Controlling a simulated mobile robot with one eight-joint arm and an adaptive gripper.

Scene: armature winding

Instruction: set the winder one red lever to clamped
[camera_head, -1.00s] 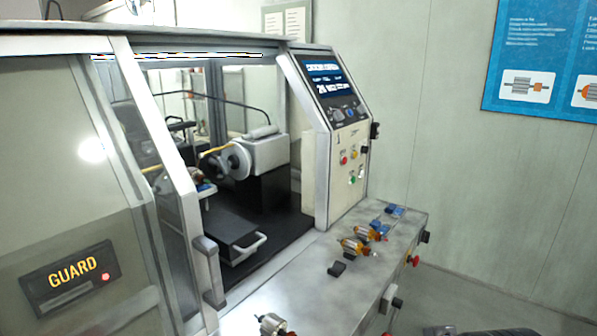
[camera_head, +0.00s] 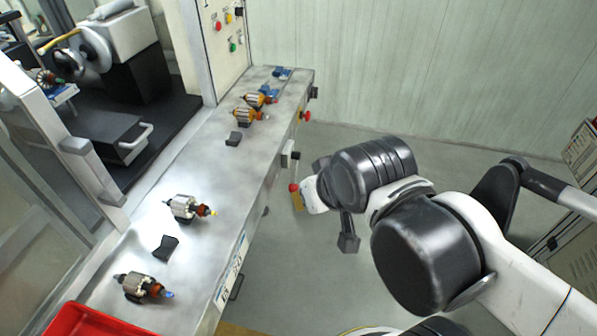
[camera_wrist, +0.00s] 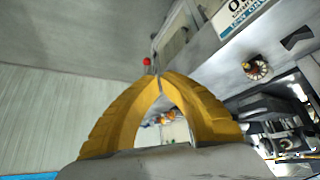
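A red ball-ended lever (camera_head: 294,187) hangs at the front side of the steel bench, below a small light-and-dark block. The red ball also shows in the wrist view (camera_wrist: 147,61), just beyond and left of my fingertips. My gripper (camera_wrist: 159,78) has yellow fingers that meet at the tips, with nothing seen between them. In the head view a bit of yellow finger shows below the red ball; my wrist hides most of the gripper. Contact with the lever cannot be told. The winder (camera_head: 130,85) stands behind the bench.
The steel bench (camera_head: 200,160) carries several armatures, such as one with a silver body (camera_head: 183,207), and dark rests (camera_head: 166,247). A red tray (camera_head: 80,322) is at bottom left. Another red knob (camera_head: 305,116) sits farther along the bench front. Open floor (camera_head: 350,120) lies right of the bench.

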